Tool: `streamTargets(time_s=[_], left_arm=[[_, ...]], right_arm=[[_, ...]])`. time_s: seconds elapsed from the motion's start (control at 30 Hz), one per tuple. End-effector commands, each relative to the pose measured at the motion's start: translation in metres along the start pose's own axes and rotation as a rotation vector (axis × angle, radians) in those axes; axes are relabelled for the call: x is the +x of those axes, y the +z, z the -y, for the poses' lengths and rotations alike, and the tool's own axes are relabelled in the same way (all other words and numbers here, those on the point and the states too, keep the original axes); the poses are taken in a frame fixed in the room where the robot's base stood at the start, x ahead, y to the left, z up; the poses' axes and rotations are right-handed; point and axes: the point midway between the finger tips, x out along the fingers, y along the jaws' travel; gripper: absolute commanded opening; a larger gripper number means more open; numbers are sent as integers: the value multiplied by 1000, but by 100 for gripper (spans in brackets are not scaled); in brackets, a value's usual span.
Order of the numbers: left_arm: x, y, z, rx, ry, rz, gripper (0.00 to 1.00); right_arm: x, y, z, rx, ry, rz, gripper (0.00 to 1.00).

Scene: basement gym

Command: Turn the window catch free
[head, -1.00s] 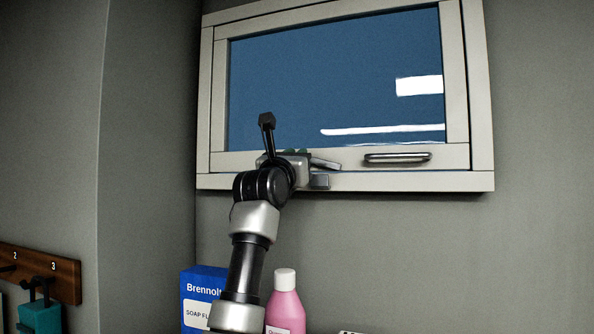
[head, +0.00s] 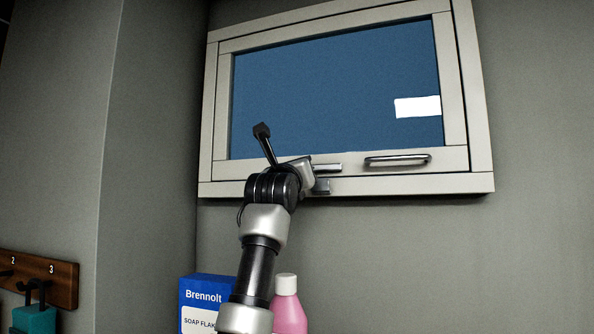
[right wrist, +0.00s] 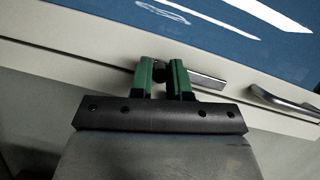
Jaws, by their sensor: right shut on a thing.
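The window (head: 340,95) is a cream-framed pane high on the wall. Its catch (head: 328,167) is a metal lever on the lower frame rail, left of the bar handle, with its free end pointing right. In the head view my wrist hides the fingertips and the catch's left part. My left gripper is not in view.
A bar handle (head: 397,160) is fixed to the lower rail, right of the catch. Below stand a blue soap flakes box (head: 205,291) and a pink bottle (head: 288,308), close beside my forearm. A wooden hook rail (head: 45,279) is at far left. The wall at right is clear.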

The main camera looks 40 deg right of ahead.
Motion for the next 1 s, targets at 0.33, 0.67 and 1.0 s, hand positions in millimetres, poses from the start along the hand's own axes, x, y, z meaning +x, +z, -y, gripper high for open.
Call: streamTargets(time_s=[0.33, 0.67, 1.0], left_arm=[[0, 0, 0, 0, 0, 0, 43], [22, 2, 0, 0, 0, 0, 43], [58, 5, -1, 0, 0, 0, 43]], right_arm=[[0, 0, 0, 0, 0, 0, 42], [-28, -5, -2, 4, 1, 2, 42], [-93, -4, -2, 2, 1, 2, 42]])
